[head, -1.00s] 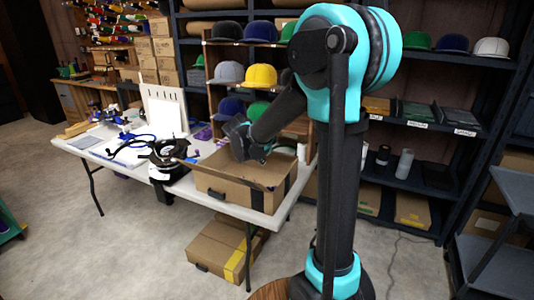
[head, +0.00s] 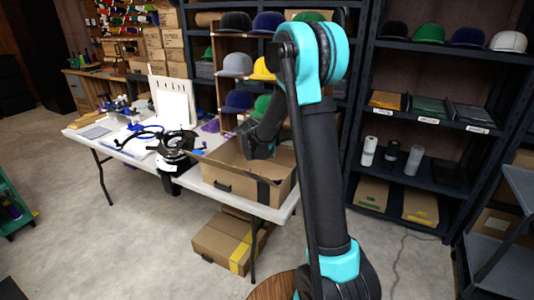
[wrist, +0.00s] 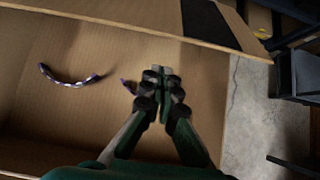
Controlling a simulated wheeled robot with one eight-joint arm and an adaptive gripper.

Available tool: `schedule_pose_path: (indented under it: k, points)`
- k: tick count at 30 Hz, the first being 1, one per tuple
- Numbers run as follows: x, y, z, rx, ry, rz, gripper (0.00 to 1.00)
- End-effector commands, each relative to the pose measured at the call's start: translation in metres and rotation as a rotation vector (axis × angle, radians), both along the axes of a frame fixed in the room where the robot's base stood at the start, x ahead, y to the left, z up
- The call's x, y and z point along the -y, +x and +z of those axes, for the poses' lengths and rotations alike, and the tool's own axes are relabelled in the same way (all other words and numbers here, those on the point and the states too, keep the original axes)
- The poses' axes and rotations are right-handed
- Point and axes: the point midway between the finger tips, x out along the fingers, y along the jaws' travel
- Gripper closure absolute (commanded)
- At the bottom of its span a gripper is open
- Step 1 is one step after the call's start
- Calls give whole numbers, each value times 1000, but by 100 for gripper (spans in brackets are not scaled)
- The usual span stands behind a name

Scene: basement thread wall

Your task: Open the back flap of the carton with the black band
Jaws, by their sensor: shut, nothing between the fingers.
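The carton (head: 222,176) stands on the white table, with a dark hand-hole in its near side and a black band (head: 263,190) near its right corner. Its top shows open in the head view, with the brown interior visible. My gripper (wrist: 160,85) is shut and empty over the carton's interior in the wrist view. A cardboard panel with a black band (wrist: 208,24) crosses the top of that view; I cannot tell whether it is a flap or a wall.
A curved purple-and-white strip (wrist: 68,79) lies inside the carton. A black device (head: 175,145) stands left of the carton on the table (head: 130,155). Shelves of caps (head: 235,65) stand behind. Another carton with yellow tape (head: 225,243) is on the floor below.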

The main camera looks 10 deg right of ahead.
Motion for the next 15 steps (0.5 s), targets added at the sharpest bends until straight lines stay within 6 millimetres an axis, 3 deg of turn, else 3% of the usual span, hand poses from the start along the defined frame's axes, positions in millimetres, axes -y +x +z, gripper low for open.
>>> schedule_pose_path:
  k: [6,15]
  points:
    - [8,10,26,-1,1,-1,100]
    - [10,13,34,-1,1,0,100]
